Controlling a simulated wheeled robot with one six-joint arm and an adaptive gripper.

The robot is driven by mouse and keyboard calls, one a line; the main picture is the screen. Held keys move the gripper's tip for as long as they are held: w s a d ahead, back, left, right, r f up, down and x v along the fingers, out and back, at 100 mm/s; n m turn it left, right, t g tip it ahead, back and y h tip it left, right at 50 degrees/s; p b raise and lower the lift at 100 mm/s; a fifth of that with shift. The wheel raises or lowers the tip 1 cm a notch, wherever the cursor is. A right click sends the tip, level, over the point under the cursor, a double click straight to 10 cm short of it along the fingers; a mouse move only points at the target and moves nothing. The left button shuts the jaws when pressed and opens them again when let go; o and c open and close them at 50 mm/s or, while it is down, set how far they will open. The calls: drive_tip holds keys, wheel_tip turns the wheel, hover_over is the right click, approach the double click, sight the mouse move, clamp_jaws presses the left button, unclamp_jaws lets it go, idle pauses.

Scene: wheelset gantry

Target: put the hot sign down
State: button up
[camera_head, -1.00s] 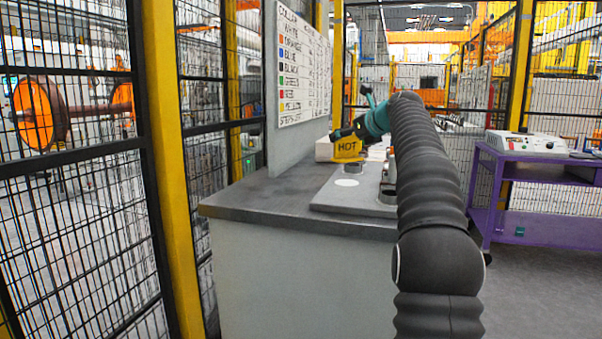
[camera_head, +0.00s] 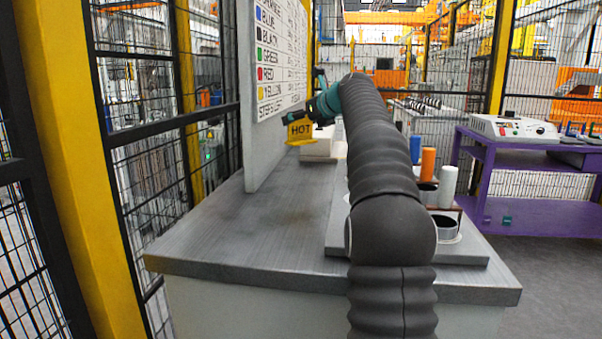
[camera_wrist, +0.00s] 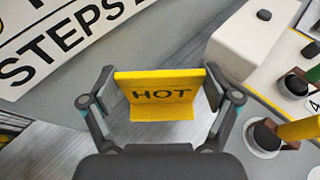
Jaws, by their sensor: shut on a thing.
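The hot sign (camera_head: 300,131) is a small yellow bent plate with the dark word HOT. My gripper (camera_head: 296,120) is shut on it and holds it above the far left part of the grey worktop (camera_head: 215,222), beside the upright board. In the wrist view the hot sign (camera_wrist: 155,97) sits between both fingers of my gripper (camera_wrist: 160,92), with its lettering facing the camera. The worktop lies below it. I cannot tell the exact height of the sign above the surface.
A lettered board (camera_head: 275,60) stands upright along the worktop's left side. A white block (camera_head: 320,146) sits behind the sign. A raised plate (camera_head: 470,252) on the right carries holders and coloured cylinders, including an orange one (camera_head: 428,163). The left front worktop is clear.

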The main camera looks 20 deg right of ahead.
drive_tip(key=shift+s+a+f+b, duration=0.65)
drive_tip(key=shift+s+f+b, duration=0.25)
drive_tip(key=shift+s+f, duration=0.8)
drive_tip(key=shift+s+a+f+b, duration=0.65)
drive_tip(key=shift+s+f+b, duration=0.25)
drive_tip(key=shift+s+f, duration=0.8)
drive_tip(key=shift+s+a+f+b, duration=0.65)
drive_tip(key=shift+s+f+b, duration=0.25)
drive_tip(key=shift+s+f, duration=0.8)
drive_tip(key=shift+w+f, duration=0.1)
drive_tip(key=shift+f, duration=0.1)
drive_tip(key=o, duration=0.9)
drive_tip(key=shift+r, duration=0.1)
drive_tip(key=shift+r, duration=0.1)
drive_tip(key=v, duration=1.2)
